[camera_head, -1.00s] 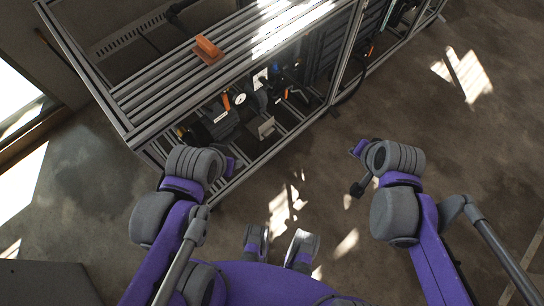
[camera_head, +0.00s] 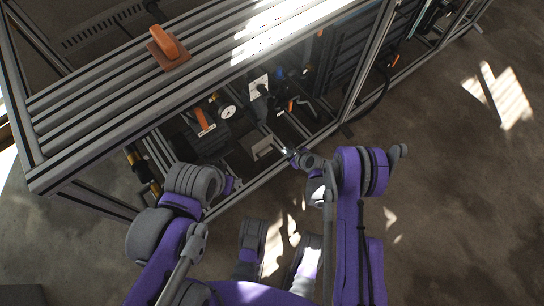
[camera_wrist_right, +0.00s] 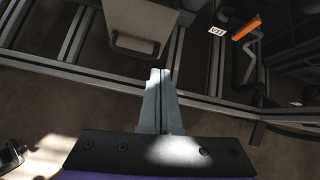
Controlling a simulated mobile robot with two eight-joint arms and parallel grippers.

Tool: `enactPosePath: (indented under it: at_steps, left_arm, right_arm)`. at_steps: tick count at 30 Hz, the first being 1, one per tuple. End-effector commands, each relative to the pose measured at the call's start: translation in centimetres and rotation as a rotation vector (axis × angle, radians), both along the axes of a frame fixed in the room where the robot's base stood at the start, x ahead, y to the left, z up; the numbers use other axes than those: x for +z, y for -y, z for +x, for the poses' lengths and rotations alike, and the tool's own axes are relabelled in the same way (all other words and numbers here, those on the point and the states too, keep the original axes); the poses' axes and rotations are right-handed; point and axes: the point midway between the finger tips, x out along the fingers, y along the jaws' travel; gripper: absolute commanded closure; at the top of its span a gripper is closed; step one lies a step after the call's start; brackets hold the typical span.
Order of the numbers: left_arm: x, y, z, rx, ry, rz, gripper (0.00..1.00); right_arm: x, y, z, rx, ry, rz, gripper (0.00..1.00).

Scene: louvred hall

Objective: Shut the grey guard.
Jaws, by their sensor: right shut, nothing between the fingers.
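A small light-grey panel, which looks like the grey guard (camera_head: 265,147), sits low inside the open side of the metal frame.
The frame's lower rail (camera_wrist_right: 60,68) runs between my right gripper and the panel. A gauge (camera_head: 228,113), orange handles (camera_head: 204,120) and hoses crowd the inside. An orange handle block (camera_head: 168,50) sits on the slatted top. The floor at right is clear.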

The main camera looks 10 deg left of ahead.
Motion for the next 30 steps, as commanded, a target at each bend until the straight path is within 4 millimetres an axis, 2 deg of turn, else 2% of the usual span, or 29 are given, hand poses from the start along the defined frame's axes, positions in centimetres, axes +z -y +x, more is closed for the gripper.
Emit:
enactPosePath:
  at_steps: [1,3,6,11,24,30]
  left_arm:
    - [-0.9,0.0,0.2,0.000,-0.002,0.000,0.44]
    - [-1.4,0.0,0.2,0.000,-0.003,0.000,0.44]
    - [-1.7,0.0,0.3,0.000,-0.004,0.000,0.44]
    - [-2.1,0.0,0.4,0.000,-0.004,0.000,0.44]
    - [-3.7,0.0,0.7,0.000,-0.004,0.000,0.44]
    - [-3.9,0.0,0.7,0.000,-0.003,0.000,0.44]
  right_arm:
    - [-2.6,-0.6,-0.4,-0.030,-0.026,0.034,1.00]
    - [-4.5,-1.1,-1.0,-0.069,-0.057,0.073,1.00]
    - [-6.1,-1.5,-1.5,-0.102,-0.084,0.109,1.00]
    - [-7.5,-2.3,-1.3,-0.117,-0.097,0.124,1.00]
    - [-12.5,-6.4,2.1,-0.115,-0.094,0.122,1.00]
    - [-13.4,-7.3,2.7,-0.115,-0.094,0.121,1.00]
